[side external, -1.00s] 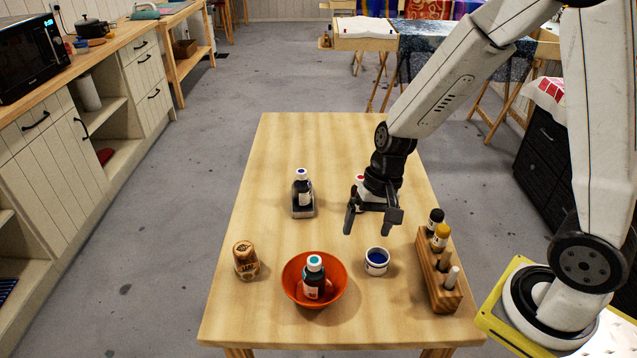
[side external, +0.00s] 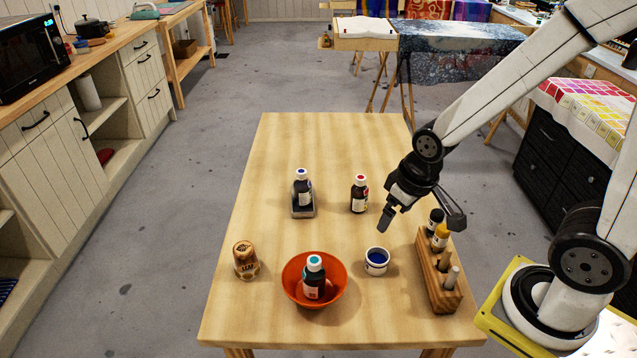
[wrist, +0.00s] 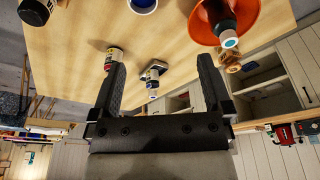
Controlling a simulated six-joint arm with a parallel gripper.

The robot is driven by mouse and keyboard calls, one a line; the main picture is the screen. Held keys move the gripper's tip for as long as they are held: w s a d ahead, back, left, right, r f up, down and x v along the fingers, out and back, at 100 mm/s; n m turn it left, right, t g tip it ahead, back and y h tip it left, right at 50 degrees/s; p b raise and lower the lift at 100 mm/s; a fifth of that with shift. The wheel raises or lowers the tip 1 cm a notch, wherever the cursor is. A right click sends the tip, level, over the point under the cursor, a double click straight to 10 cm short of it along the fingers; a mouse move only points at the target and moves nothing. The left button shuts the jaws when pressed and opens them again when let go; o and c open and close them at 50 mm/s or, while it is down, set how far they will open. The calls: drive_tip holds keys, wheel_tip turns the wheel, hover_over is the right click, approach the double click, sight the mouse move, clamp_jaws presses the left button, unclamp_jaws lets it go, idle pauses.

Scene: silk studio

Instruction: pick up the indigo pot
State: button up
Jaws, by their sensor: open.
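The indigo pot (side external: 376,262) is a small white pot with dark blue contents. It stands upright on the table between the orange bowl and the wooden rack. Its edge also shows at the top of the wrist view (wrist: 143,4), partly cut off. My gripper (side external: 418,222) is open and empty. It hangs above the table, behind and to the right of the pot in the side view, apart from it. In the wrist view, the two fingers (wrist: 163,85) are spread wide with nothing between them at the tips.
An orange bowl (side external: 290,288) holding a teal-capped bottle (side external: 314,280) is left of the pot. A wooden rack (side external: 436,285) with bottles is right.

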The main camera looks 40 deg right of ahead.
drive_tip(key=shift+f, duration=0.1)
idle(0.7)
drive_tip(key=s+d+f+n+g+h, duration=0.1)
drive_tip(key=s+d+f+n+h, duration=0.25)
drive_tip(key=n+h, duration=0.3)
drive_tip(key=s+d+f+n+g+h, duration=0.25)
drive_tip(key=f+n+h, duration=0.2)
drive_tip(key=n, duration=0.35)
drive_tip(key=w+a+f+n+t+y, duration=0.1)
drive_tip(key=a+f+n+t, duration=0.1)
drive_tip(key=n+t, duration=0.2)
drive_tip(key=w+a+f+n+t+y, duration=0.1)
drive_tip(key=w+a+f+n+t, duration=0.1)
drive_tip(key=f+n+t, duration=0.1)
drive_tip(key=w+a+f+n+t+y, duration=0.1)
drive_tip(key=a+f+n+t, duration=0.1)
drive_tip(key=n+t, duration=0.3)
drive_tip(key=shift+w+f+n, duration=0.15)
drive_tip(key=shift+n, duration=0.55)
drive_tip(key=shift+w+f+n, duration=0.15)
drive_tip(key=shift+n, duration=0.5)
drive_tip(key=shift+s+a+f+n+t+y, duration=0.25)
drive_tip(key=shift+a+f+n+y, duration=0.15)
drive_tip(key=shift+y, duration=0.3)
